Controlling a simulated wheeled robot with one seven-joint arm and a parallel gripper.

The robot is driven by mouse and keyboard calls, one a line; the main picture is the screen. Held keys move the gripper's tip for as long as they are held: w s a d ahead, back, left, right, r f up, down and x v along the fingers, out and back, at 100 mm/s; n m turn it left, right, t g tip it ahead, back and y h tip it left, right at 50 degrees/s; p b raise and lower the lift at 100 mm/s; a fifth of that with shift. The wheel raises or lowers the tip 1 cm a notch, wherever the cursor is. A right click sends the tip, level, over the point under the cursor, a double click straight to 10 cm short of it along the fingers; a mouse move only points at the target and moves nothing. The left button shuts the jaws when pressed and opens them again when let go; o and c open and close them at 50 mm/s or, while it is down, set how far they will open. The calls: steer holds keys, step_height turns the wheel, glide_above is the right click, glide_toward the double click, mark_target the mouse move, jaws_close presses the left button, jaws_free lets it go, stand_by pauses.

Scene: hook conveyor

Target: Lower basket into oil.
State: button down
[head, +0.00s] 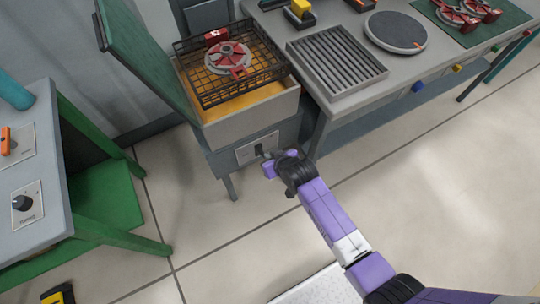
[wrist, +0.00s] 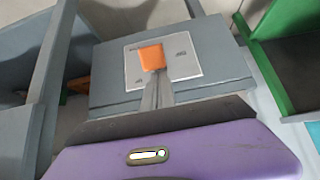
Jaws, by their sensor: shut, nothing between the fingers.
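The black wire basket (head: 236,93) hangs above the orange oil (head: 215,113) in the fryer vat (head: 235,127) in the head view. A red and grey wheel-like part (head: 228,58) lies inside it. The fryer front has a pale switch panel (head: 243,155), also in the wrist view (wrist: 188,68). My gripper (head: 268,157) is at this panel. In the wrist view an orange switch (wrist: 151,56) sits on the panel. My shut fingers (wrist: 157,80) reach up to its lower edge with nothing between them. I cannot tell whether they touch it.
A green lid (head: 140,52) stands raised left of the vat. A counter with a grill (head: 337,66) and a round plate (head: 395,31) adjoins on the right. A grey and green table (head: 42,170) with knobs stands at the left.

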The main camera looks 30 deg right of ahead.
steer(key=shift+f, duration=0.15)
steer(key=shift+s+f+t+b, duration=0.5)
steer(key=shift+s+f+b, duration=0.25)
steer(key=shift+b, duration=0.65)
step_height(320, 180, down, 17)
steer(key=s+t+b, duration=0.2)
steer(key=t+b, duration=1)
steer(key=b, duration=2.5)
steer(key=shift+s+r+b, duration=0.15)
steer(key=shift+s+b, duration=0.15)
steer(key=shift+s, duration=0.05)
